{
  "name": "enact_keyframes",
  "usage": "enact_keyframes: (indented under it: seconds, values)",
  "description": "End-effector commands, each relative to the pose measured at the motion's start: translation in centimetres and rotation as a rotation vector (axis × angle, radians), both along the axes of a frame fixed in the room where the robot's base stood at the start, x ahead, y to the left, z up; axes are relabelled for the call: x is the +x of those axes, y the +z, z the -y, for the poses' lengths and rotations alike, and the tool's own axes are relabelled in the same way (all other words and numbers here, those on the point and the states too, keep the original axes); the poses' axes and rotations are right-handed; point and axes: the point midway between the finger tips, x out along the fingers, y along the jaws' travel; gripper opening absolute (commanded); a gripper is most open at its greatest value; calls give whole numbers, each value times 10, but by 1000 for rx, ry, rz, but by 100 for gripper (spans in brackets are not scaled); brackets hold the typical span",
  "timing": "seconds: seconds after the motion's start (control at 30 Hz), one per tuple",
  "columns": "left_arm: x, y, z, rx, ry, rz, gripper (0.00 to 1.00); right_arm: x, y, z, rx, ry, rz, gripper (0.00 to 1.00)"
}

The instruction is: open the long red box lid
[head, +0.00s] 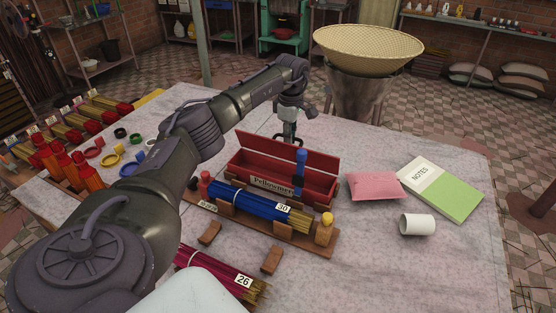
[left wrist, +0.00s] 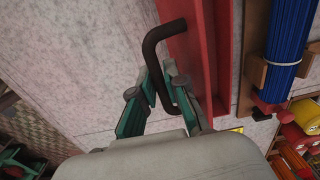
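The long red box (head: 317,187) stands on the cloth-covered table with its lid (head: 288,154) raised along the back edge, showing part of the inside. My left gripper (head: 287,138) is behind the raised lid, and the lid hides part of it. In the left wrist view, a black bar handle (left wrist: 151,42) sticks out from the red lid (left wrist: 188,60). It passes between the fingers of my left gripper (left wrist: 163,78), which sit close on both sides of it and look shut on it. My right gripper is not in view.
A wooden rack (head: 318,240) with blue incense sticks (head: 245,203) stands in front of the box. A pink pouch (head: 374,186), a green notebook (head: 452,193) and a white cup (head: 417,224) lie to the right. Coloured rings and bundles fill the left side.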

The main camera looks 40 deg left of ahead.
Motion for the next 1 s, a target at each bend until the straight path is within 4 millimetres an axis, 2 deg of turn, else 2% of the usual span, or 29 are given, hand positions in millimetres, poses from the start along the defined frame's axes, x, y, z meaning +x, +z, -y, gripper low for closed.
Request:
enact_keyframes:
  seconds: [0.5, 1.0]
  values:
    - [13, -5, -4, 0, 1, 0, 12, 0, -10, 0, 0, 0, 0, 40]
    - [17, -8, -5, -1, 0, 0, 12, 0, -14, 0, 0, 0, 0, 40]
